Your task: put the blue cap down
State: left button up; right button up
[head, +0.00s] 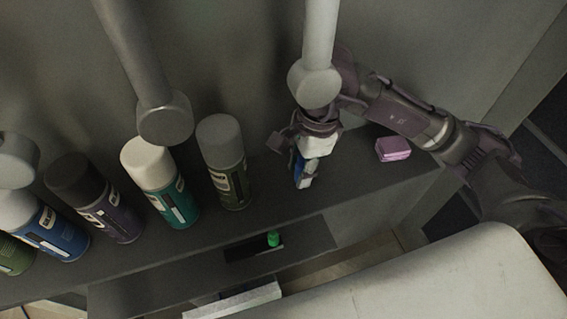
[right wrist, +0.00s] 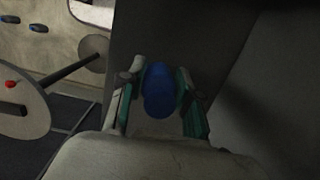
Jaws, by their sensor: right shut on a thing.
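My right gripper (head: 305,174) points down over the grey shelf, its arm coming in from the right. It is shut on the blue cap (right wrist: 160,92), which shows between the two green-padded fingers in the right wrist view. In the head view the fingers hide most of the cap, and I cannot tell whether it touches the shelf (head: 335,185). My left gripper is in neither view.
Several spray cans stand on the shelf to the left, the nearest a grey-capped one (head: 224,160). A pink block (head: 393,149) lies to the right. A green cap (head: 273,239) is lower down. Two pale rods (head: 165,118) with round ends hang above.

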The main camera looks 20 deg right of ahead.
aim_at(281, 185)
jog(key=shift+w+a+r+p, duration=0.1)
jog(key=shift+w+a+p, duration=0.1)
jog(key=shift+a+p, duration=0.3)
jog(key=shift+w+a+r+p, duration=0.15)
jog(key=shift+a+p, duration=0.1)
jog(key=shift+a, duration=0.45)
jog(key=shift+w+a+f+p, duration=0.15)
jog(key=shift+a+f+p, duration=0.1)
jog(key=shift+f, duration=0.2)
jog(key=shift+w+a+f+p, duration=0.15)
jog(key=shift+f+p, duration=0.1)
jog(key=shift+f, duration=0.35)
jog(key=shift+s+d, duration=0.1)
jog(key=shift+s, duration=0.05)
jog(key=shift+f, duration=0.1)
jog(key=shift+f+b, duration=0.1)
jog(key=shift+b, duration=0.25)
jog(key=o, duration=0.8)
jog(key=shift+c, duration=0.2)
jog(key=shift+r, duration=0.2)
